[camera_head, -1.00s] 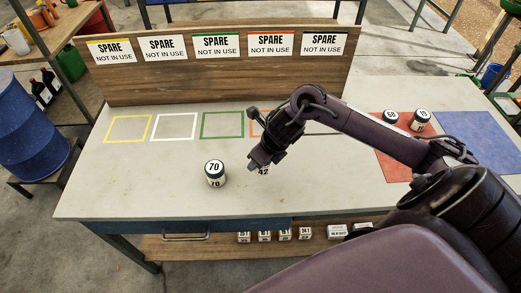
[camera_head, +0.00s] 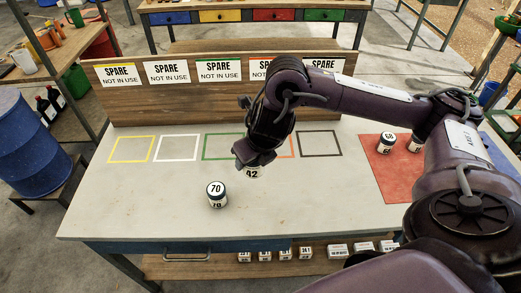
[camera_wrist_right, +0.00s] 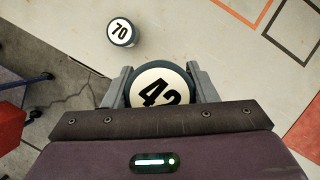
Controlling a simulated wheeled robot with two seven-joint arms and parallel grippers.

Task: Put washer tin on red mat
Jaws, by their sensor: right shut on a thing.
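My right gripper (camera_head: 256,158) is shut on a round tin marked 42 (camera_head: 253,173). In the right wrist view its two fingers grip the sides of this tin (camera_wrist_right: 158,84). The tin seems to be held above the table; the gap below it is hard to see. The red mat (camera_head: 398,182) lies at the right of the table, partly hidden by my right arm. Two tins (camera_head: 387,143) (camera_head: 414,144) stand at its back. No visible label names a washer tin. My left gripper is out of view.
Another tin, marked 70 (camera_head: 217,195), stands on the table (camera_head: 130,205) left of the held tin. Coloured outlines lie before a board (camera_head: 120,95) with "SPARE" signs. A blue mat is mostly hidden behind my arm. The mat's front part is bare.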

